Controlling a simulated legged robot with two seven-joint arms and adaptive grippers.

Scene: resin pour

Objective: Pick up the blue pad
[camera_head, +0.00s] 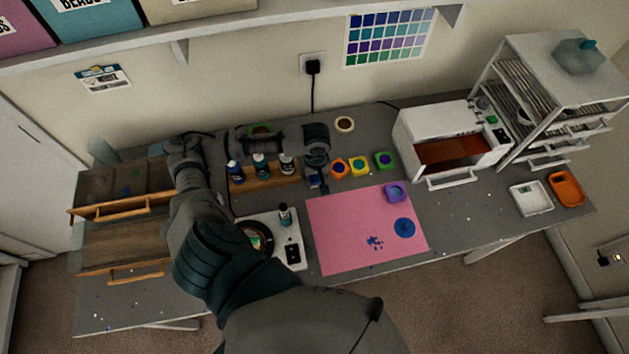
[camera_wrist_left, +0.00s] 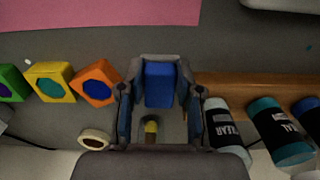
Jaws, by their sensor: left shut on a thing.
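The blue pad (camera_wrist_left: 159,84) is a small blue block between the two fingers of my left gripper (camera_wrist_left: 160,100) in the left wrist view. The fingers are shut on it. In the head view my left gripper (camera_head: 316,172) is over the back of the table, at the right end of the wooden bottle rack, and a bit of the blue pad (camera_head: 314,182) shows below it. I cannot tell whether the pad is clear of the table. My right gripper is not in view.
Orange (camera_head: 339,168), yellow (camera_head: 359,166) and green (camera_head: 385,160) moulds stand right of the gripper. Bottles (camera_head: 261,165) stand at the wooden rack (camera_head: 270,181) to its left. A pink mat (camera_head: 345,240) with a purple mould (camera_head: 396,192) lies in front. A white oven (camera_head: 450,135) stands at right.

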